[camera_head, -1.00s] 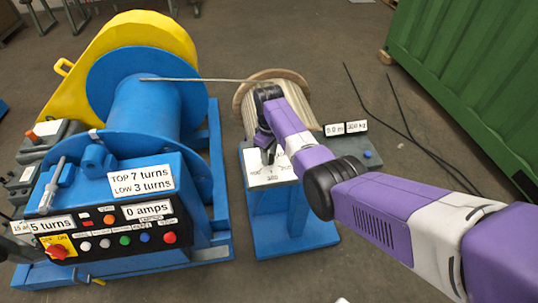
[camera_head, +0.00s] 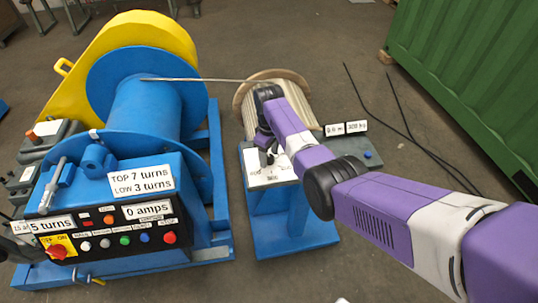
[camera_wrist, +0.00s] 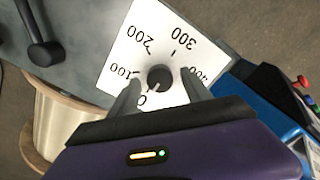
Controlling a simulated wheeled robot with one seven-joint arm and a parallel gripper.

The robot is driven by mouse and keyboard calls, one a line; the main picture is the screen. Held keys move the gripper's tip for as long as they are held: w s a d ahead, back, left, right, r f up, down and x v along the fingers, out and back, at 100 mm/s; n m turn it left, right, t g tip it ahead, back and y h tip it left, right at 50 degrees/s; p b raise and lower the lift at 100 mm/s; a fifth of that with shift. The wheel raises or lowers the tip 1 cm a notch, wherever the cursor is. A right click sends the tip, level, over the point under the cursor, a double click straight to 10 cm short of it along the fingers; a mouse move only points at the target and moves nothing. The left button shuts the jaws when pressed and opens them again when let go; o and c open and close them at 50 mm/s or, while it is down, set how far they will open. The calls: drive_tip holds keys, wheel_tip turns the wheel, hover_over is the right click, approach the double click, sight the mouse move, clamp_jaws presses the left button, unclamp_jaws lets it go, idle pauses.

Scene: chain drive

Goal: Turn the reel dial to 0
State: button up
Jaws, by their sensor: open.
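The reel dial is a dark round knob (camera_wrist: 160,77) on a white scale plate (camera_wrist: 128,60) marked 0, 100, 200, 300 and 400. In the wrist view, the 0 is at the plate's edge near my gripper, partly hidden by the left finger, and the 400 is partly covered by the right finger. I cannot tell clearly which mark the knob points to. My gripper (camera_wrist: 160,80) is open, with one finger on each side of the knob. No clear grip on it shows. In the head view, my gripper (camera_head: 267,154) hangs over the plate (camera_head: 258,180) and hides much of the dial.
A wooden reel (camera_head: 298,82) stands behind the dial, with a line to the blue winch drum (camera_head: 140,108) at left. A black lever (camera_wrist: 45,52) is near the plate. Small white displays (camera_head: 346,129) are to the right. A green container (camera_head: 470,70) stands at back right.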

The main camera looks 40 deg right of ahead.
sight(269, 157)
drive_tip(key=shift+r+b, duration=0.3)
drive_tip(key=shift+r, duration=3.6)
drive_tip(key=shift+w, duration=0.1)
drive_tip(key=w+d+r+m+t+h, duration=0.2)
drive_tip(key=w+d+r+t+h, duration=0.15)
drive_tip(key=w+t, duration=0.4)
drive_tip(key=s+a+m+t+b, duration=0.2)
drive_tip(key=s+a+t, duration=0.6)
drive_tip(key=s+a, duration=0.75)
drive_tip(key=s+a+r+y+b, duration=0.1)
drive_tip(key=s+a, duration=0.3)
drive_tip(key=s, duration=0.6)
drive_tip(key=s+a+r+n+y, duration=0.1)
drive_tip(key=s+a, duration=0.3)
drive_tip(key=s, duration=0.7)
drive_tip(key=s+a+r+y+b, duration=0.1)
drive_tip(key=s+a, duration=0.4)
drive_tip(key=s, duration=0.6)
drive_tip(key=shift+s+r+n+g+b, duration=0.25)
drive_tip(key=shift+r+n+g+b, duration=0.1)
drive_tip(key=shift+r, duration=0.55)
drive_tip(key=shift+y, duration=0.25)
